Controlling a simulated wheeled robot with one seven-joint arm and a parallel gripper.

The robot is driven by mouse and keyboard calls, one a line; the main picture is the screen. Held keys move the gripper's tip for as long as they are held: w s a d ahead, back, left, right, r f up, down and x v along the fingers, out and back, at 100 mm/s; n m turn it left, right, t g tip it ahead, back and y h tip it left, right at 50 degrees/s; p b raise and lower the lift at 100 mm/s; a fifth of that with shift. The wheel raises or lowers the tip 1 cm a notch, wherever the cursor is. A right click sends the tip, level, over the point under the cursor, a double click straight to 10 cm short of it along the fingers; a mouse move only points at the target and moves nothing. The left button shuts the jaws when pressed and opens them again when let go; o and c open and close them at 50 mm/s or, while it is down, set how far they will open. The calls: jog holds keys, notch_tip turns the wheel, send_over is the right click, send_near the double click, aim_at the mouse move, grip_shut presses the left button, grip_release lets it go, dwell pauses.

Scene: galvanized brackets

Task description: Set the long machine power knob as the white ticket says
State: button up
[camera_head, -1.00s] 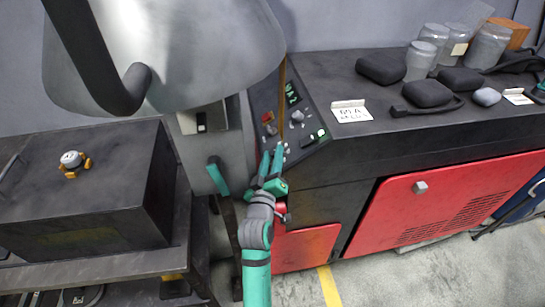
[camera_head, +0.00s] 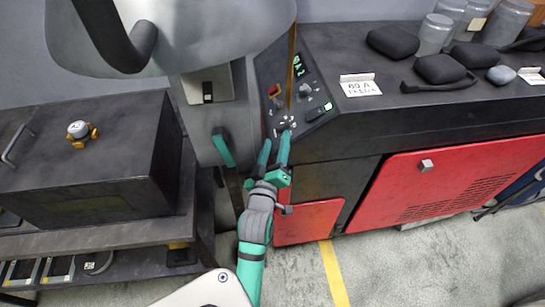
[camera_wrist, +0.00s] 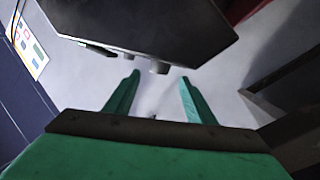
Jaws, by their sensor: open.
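The long machine is a long black bench (camera_head: 440,128) with red doors. Its sloped black control panel (camera_head: 262,75) has a green display (camera_head: 299,66), a grey knob (camera_head: 305,90), a red button (camera_head: 274,89) and small controls lower down. I cannot tell where the grey knob points. The white ticket (camera_head: 360,84) stands right of the panel; its top line seems to read "60 A", and the lower line is too small. My gripper (camera_head: 277,142) is open and empty just below the panel's lower edge. In the wrist view, its fingers (camera_wrist: 160,82) are apart beneath a dark body with small knobs (camera_wrist: 160,67).
A grey hood with a thick black handle (camera_head: 118,40) overhangs the left side. A dark box (camera_head: 85,165) with a yellow-and-grey knob stands left. Black pouches (camera_head: 393,42), clear jars (camera_head: 436,35) and another white ticket (camera_head: 532,75) lie on the bench.

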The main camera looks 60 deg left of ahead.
jog(key=shift+v, duration=2.6)
